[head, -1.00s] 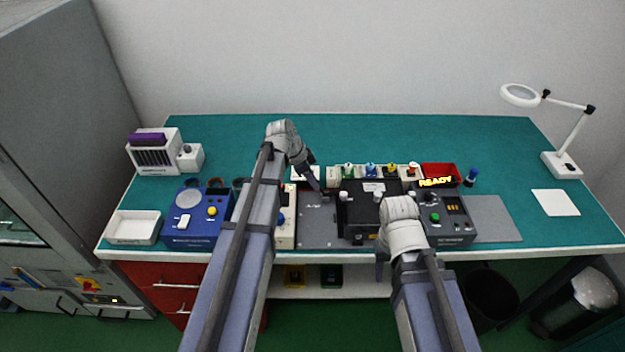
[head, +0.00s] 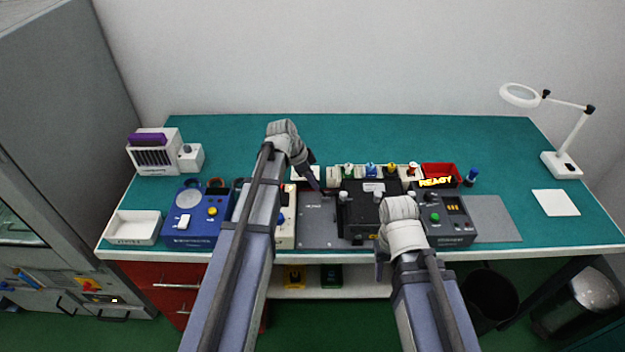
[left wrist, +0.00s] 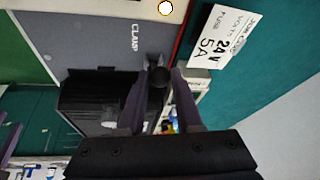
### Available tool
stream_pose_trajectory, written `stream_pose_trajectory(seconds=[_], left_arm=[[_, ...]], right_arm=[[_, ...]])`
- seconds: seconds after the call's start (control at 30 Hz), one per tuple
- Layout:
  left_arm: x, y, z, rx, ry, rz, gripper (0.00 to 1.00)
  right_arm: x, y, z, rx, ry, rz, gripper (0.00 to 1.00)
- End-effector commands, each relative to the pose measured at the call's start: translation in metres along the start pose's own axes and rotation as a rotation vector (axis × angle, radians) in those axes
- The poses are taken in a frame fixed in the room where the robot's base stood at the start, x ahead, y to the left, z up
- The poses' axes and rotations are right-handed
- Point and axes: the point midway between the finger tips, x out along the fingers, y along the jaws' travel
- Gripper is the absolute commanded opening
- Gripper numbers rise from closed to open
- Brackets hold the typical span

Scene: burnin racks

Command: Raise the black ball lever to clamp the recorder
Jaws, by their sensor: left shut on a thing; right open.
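The black ball lever's knob (left wrist: 159,77) sits between the fingers of my left gripper (left wrist: 164,73) in the left wrist view, close to a CLAMP label. In the head view my left gripper (head: 316,185) is at the left side of the black recorder (head: 360,222); the knob is hard to make out there. The recorder also shows as a dark ribbed block (left wrist: 88,96) in the left wrist view. My right gripper (head: 382,266) is open and empty at the recorder's front right, its tips partly hidden by my arm.
A grey plate (head: 318,228) lies left of the recorder. A dark box (head: 452,238) under a READY sign stands right, a blue unit (head: 190,238) left. Small coloured parts and a red bin (head: 440,172) stand behind. The back of the green table is clear.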

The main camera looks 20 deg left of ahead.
Motion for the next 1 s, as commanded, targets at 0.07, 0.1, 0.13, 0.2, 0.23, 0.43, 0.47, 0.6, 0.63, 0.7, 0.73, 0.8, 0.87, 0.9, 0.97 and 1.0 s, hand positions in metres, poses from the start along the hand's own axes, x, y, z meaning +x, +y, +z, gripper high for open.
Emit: stream_pose_trajectory(seconds=[0.07, 0.1, 0.13, 0.2, 0.23, 0.43, 0.47, 0.6, 0.63, 0.7, 0.73, 0.8, 0.87, 0.9, 0.97, 1.0], left_arm=[[-0.001, 0.0, -0.002, 0.004, -0.013, -0.001, 0.0], [-0.001, 0.001, -0.004, 0.006, -0.025, -0.003, 0.0], [-0.001, 0.001, -0.005, 0.009, -0.036, -0.005, 0.0], [-0.002, 0.002, -0.008, 0.014, -0.068, -0.011, 0.0], [-0.002, 0.002, -0.01, 0.018, -0.084, -0.014, 0.0], [-0.001, 0.005, -0.023, 0.042, -0.218, -0.043, 0.0], [-0.001, 0.006, -0.025, 0.045, -0.239, -0.047, 0.0], [0.002, 0.007, -0.032, 0.06, -0.329, -0.068, 0.0], [0.003, 0.008, -0.033, 0.063, -0.348, -0.072, 0.0], [0.004, 0.009, -0.036, 0.069, -0.386, -0.081, 0.0], [0.004, 0.009, -0.037, 0.071, -0.402, -0.086, 0.0], [0.005, 0.01, -0.039, 0.076, -0.434, -0.092, 0.0], [0.006, 0.011, -0.041, 0.08, -0.457, -0.097, 0.0], [0.007, 0.011, -0.042, 0.081, -0.469, -0.1, 0.0], [0.007, 0.012, -0.043, 0.083, -0.486, -0.105, 0.0], [0.007, 0.012, -0.044, 0.084, -0.495, -0.106, 0.0]], right_arm=[[-0.003, 0.0, 0.0, 0.0, 0.0, 0.0, 0.5], [-0.004, 0.0, 0.0, 0.0, 0.0, 0.0, 0.5], [-0.006, 0.001, 0.0, 0.0, 0.0, 0.0, 0.5], [-0.01, 0.001, 0.001, 0.0, 0.0, 0.0, 0.5], [-0.012, 0.001, 0.001, 0.0, 0.0, 0.0, 0.5], [-0.021, 0.002, 0.001, 0.0, 0.0, 0.0, 0.5], [-0.022, 0.002, 0.001, 0.0, 0.0, 0.0, 0.5], [-0.024, 0.002, 0.001, 0.0, 0.0, 0.0, 0.5], [-0.024, 0.002, 0.001, 0.0, 0.0, 0.0, 0.5], [-0.023, 0.002, 0.001, 0.0, 0.0, 0.0, 0.5], [-0.023, 0.002, 0.001, 0.0, 0.0, 0.0, 0.5], [-0.022, 0.002, 0.001, 0.0, 0.0, 0.0, 0.5], [-0.022, 0.002, 0.001, 0.0, 0.0, 0.0, 0.5], [-0.022, 0.002, 0.001, 0.0, 0.0, 0.0, 0.5], [-0.021, 0.002, 0.001, 0.0, 0.0, 0.0, 0.5], [-0.021, 0.002, 0.001, 0.0, 0.0, 0.0, 0.5]])
